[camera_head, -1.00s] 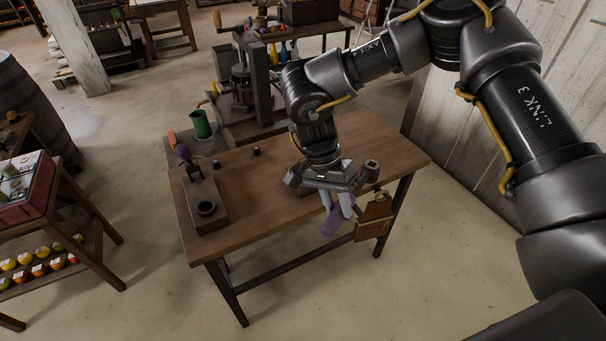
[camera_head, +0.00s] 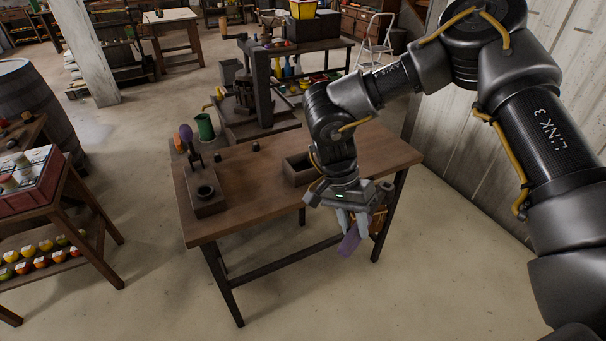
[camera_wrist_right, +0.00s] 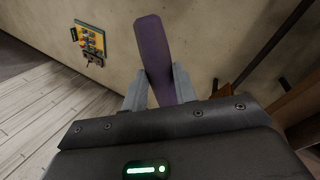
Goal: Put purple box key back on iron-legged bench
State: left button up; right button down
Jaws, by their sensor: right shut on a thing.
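The purple box key (camera_head: 350,243) is held in my right gripper (camera_head: 347,222), just off the front right edge of the bench and hanging tilted downward. In the right wrist view the purple key (camera_wrist_right: 153,48) stands up between the two grey fingers of the right gripper (camera_wrist_right: 158,84), which are shut on it. The bench (camera_head: 240,205) has a brown wooden top and dark iron legs. My arm and gripper hide part of its right side. My left gripper is not in view.
A dark block with a round cup and a purple-topped tool (camera_head: 207,200) stands at the bench's left end. An open wooden box (camera_head: 296,171) sits near its middle. A wooden piece (camera_head: 379,220) is partly hidden behind the gripper. The bench's front centre is clear.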

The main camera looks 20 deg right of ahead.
aim_at(376, 136)
jog(key=u, duration=0.2)
jog(key=k, duration=0.15)
jog(key=z, duration=1.35)
jog(key=i, duration=0.75)
jog(key=z, duration=0.7)
jog(key=i, duration=0.8)
jog(key=u, duration=0.9)
jog(key=i, duration=0.85)
jog(key=u, duration=1)
